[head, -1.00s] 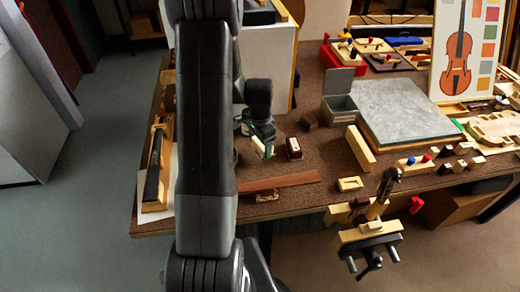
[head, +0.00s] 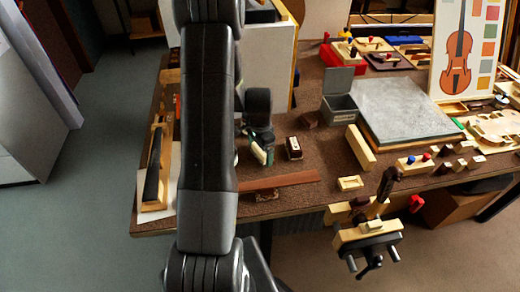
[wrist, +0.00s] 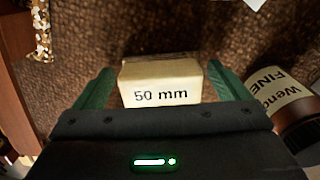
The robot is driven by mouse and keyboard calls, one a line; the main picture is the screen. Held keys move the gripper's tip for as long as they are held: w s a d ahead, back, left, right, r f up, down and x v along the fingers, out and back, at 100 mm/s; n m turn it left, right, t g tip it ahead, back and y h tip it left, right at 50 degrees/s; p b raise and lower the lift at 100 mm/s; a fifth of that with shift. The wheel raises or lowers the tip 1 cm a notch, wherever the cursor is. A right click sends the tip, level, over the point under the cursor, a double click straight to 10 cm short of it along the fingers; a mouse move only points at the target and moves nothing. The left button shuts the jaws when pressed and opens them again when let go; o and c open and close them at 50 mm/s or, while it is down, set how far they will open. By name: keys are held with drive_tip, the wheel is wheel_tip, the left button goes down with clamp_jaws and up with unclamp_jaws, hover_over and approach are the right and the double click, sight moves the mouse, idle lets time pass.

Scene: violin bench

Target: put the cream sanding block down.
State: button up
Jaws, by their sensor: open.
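The cream sanding block (wrist: 160,82), marked "50 mm", lies between the two green fingers of my gripper (wrist: 160,72) in the wrist view. The fingers are open, with a narrow gap on each side of the block. The brown bench top (wrist: 180,30) shows behind it. In the head view my gripper (head: 258,145) is low over the bench, left of a dark labelled jar (head: 293,148), and the block (head: 260,153) shows small there, partly hidden. I cannot see the block's underside.
The jar also shows close at the right in the wrist view (wrist: 292,108). A reddish-brown wooden strip (head: 290,181) lies in front. A grey open-lidded box (head: 340,105) and a grey slab (head: 400,108) stand to the right.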

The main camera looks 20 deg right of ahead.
wheel_tip(320, 180, up, 12)
drive_tip(key=shift+r, duration=0.15)
idle(0.3)
wheel_tip(320, 180, down, 12)
drive_tip(key=shift+f, duration=0.15)
drive_tip(key=shift+w+r, duration=0.1)
drive_tip(key=shift+r, duration=1.55)
drive_tip(key=shift+f, duration=0.1)
